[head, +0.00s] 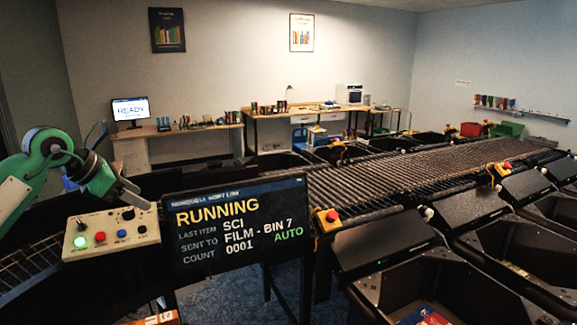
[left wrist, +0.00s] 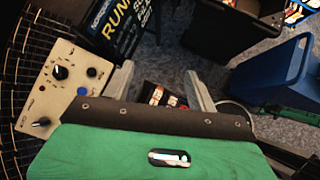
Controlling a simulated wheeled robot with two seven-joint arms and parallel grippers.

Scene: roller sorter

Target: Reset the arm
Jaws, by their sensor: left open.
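My left arm, green and grey, comes in from the left in the head view. Its gripper (head: 133,194) hangs above the cream control panel (head: 75,250), near the panel's black knob and the left edge of the display. In the left wrist view the two grey fingers of my left gripper (left wrist: 162,82) stand wide apart, with nothing held between them. The control panel (left wrist: 48,92) lies to the left of the fingers there. My right gripper is in neither view.
The display (head: 240,225) reads "RUNNING" and stands close right of my gripper. The roller conveyor (head: 400,175) runs beyond it, with black bins (head: 430,285) along its near side. A blue bin (left wrist: 275,72) stands on the floor at right in the wrist view.

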